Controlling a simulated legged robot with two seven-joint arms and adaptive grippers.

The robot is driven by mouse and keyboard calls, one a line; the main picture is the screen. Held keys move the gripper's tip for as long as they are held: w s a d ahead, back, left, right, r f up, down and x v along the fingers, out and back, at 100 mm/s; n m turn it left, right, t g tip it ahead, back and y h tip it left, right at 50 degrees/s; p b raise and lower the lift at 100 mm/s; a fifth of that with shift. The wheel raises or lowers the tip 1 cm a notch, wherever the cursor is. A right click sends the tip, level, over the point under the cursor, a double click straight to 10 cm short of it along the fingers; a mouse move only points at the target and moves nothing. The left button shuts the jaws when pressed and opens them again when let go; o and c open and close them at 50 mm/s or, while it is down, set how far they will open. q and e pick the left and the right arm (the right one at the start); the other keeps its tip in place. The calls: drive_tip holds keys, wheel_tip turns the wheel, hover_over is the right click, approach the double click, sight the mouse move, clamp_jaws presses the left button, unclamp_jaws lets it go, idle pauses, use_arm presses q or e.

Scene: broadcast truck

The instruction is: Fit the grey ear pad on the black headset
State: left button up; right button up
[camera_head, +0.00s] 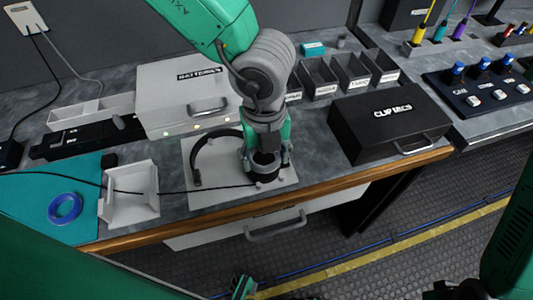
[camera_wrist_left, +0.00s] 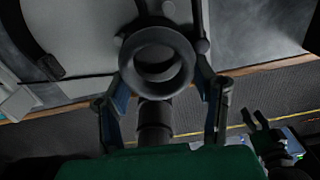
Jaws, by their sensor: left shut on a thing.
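My left gripper (camera_head: 265,172) is low over the pale board, its fingers shut on the ear pad. In the left wrist view the ear pad (camera_wrist_left: 130,62) is a grey ring with a dark hollow, between the two fingers. The black headset (camera_head: 200,158) lies on the board, its curved band left of the gripper. Part of the band also shows in the left wrist view (camera_wrist_left: 30,35). The headset's near cup is hidden under the gripper, so I cannot tell whether the pad touches it. My right gripper (camera_head: 455,291) shows only partly at the bottom right; its jaw state is unclear.
The pale board (camera_head: 215,198) lies near the wooden bench edge. A white tray (camera_head: 130,207) and a blue tape roll (camera_head: 65,208) are left. A batteries case (camera_head: 165,95) stands behind and a black clip mics case (camera_head: 385,125) right. A thin cable crosses the board.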

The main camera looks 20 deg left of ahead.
drive_tip(key=shift+a+r, duration=0.2)
drive_tip(key=shift+d, duration=0.15)
idle(0.4)
drive_tip(key=shift+r+p, duration=0.4)
drive_tip(key=shift+p, duration=0.2)
idle(1.7)
drive_tip(key=shift+r+p, duration=0.4)
drive_tip(key=shift+r, duration=0.05)
drive_tip(key=shift+r+p, duration=0.5)
idle(2.4)
drive_tip(key=shift+r+p, duration=0.45)
drive_tip(key=shift+r+p, duration=0.25)
drive_tip(key=shift+p, duration=0.05)
idle(0.9)
